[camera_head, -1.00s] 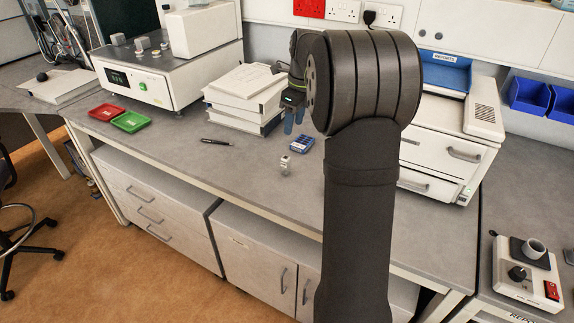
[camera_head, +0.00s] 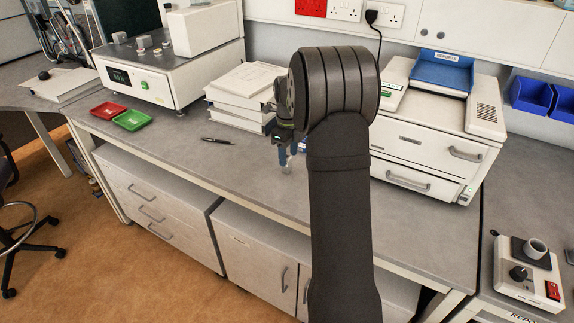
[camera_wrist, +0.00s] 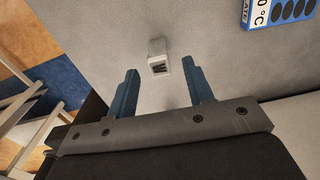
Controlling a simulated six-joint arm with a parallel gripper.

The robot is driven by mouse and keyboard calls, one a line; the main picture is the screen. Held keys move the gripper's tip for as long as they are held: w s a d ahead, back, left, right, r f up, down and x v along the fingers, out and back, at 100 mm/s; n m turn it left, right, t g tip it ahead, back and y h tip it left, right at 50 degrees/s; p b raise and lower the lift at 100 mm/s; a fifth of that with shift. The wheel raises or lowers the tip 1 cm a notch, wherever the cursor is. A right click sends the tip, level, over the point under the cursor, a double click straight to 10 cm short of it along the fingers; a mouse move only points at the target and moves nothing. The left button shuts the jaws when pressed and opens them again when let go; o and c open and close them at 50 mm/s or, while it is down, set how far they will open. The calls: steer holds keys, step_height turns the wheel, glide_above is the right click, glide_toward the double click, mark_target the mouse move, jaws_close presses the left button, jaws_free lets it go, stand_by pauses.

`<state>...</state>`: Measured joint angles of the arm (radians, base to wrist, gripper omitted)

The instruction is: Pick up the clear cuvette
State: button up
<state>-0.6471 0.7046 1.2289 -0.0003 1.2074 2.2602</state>
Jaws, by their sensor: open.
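The clear cuvette (camera_wrist: 158,47) stands on the grey bench in the wrist view, a small pale square piece seen from above with a dark patch on it. It lies just beyond and between my two blue fingertips. My gripper (camera_wrist: 157,80) is open and empty, its fingers spread on either side of the line to the cuvette. In the head view my gripper (camera_head: 286,163) hangs low over the bench, and the cuvette (camera_head: 286,170) shows only in small part behind the fingers. I cannot tell the exact gap between them.
A blue block with dark round wells (camera_wrist: 283,10) lies at the upper right of the wrist view. A book stack (camera_head: 240,112), a pen (camera_head: 216,141), red (camera_head: 107,112) and green (camera_head: 131,121) trays stand to the left. A white machine (camera_head: 425,155) stands to the right.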

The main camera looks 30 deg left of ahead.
steer(key=f, duration=0.5)
steer(key=shift+a, duration=0.3)
jaws_close()
